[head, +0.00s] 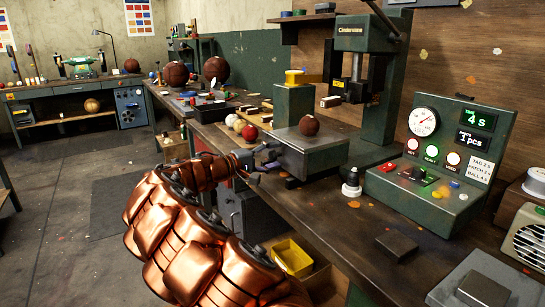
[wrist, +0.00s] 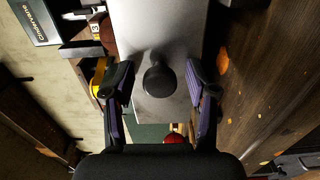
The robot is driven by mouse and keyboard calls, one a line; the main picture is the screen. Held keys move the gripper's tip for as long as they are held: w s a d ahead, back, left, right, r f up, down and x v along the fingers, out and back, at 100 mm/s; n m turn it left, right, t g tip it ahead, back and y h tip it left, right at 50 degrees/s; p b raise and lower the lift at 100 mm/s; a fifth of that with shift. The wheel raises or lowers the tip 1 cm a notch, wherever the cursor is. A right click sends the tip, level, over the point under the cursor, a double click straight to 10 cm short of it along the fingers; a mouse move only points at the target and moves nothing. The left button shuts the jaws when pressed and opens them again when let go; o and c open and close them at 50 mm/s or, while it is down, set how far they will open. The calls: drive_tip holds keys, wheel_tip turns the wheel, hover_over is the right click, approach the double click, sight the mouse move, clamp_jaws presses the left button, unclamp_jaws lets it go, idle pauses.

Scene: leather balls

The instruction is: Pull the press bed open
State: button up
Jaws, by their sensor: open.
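The press (head: 375,80) is a dark green machine standing on the wooden bench. Its press bed (head: 318,155) is a grey metal block at the left of the press, with a brown leather ball (head: 309,125) on top. In the wrist view the bed (wrist: 165,20) is a pale grey slab with a dark round knob (wrist: 158,78) on it. My gripper (head: 267,162) is at the bed's near left end. In the wrist view my gripper (wrist: 160,80) is open, with one finger on each side of the knob and a gap visible on both sides.
A control panel (head: 440,150) with a gauge and buttons stands right of the press. A black-and-white knobbed item (head: 351,184) sits on the bench nearby. White and red balls (head: 249,132) lie beyond my gripper. A yellow bin (head: 292,258) is below. The floor at left is clear.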

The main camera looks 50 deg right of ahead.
drive_tip(key=v, duration=1.2)
idle(0.5)
